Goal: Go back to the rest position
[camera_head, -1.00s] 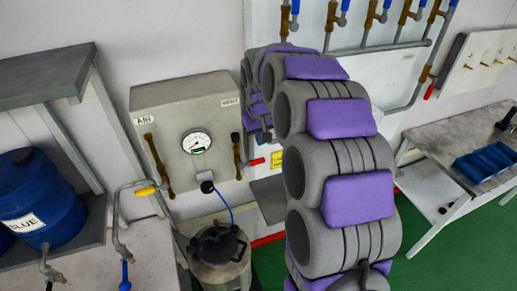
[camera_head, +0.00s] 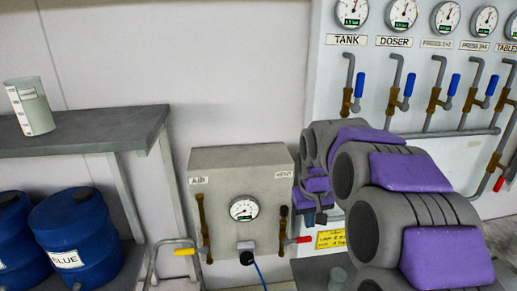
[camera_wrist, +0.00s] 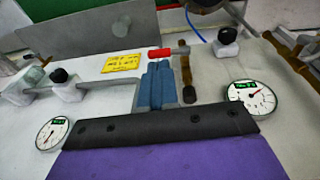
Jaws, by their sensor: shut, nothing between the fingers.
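My gripper (camera_wrist: 158,85) shows in the wrist view as blue-grey fingers pressed together, with nothing between them. In the head view my purple and grey arm curves up on the right, and its far end folds down in front of the wall near the grey AIR/VENT box (camera_head: 243,178). The fingers are too small and hidden there to make out. In the wrist view a red-handled valve (camera_wrist: 165,53) and a round gauge (camera_wrist: 252,97) lie beyond the fingers, apart from them as far as I can tell.
A wall panel carries gauges (camera_head: 402,14) and blue-handled valves (camera_head: 450,88) at the upper right. A shelf (camera_head: 75,145) at left holds a measuring beaker (camera_head: 32,108), with blue drums (camera_head: 78,235) below it. A yellow label (camera_head: 330,239) is beside my arm.

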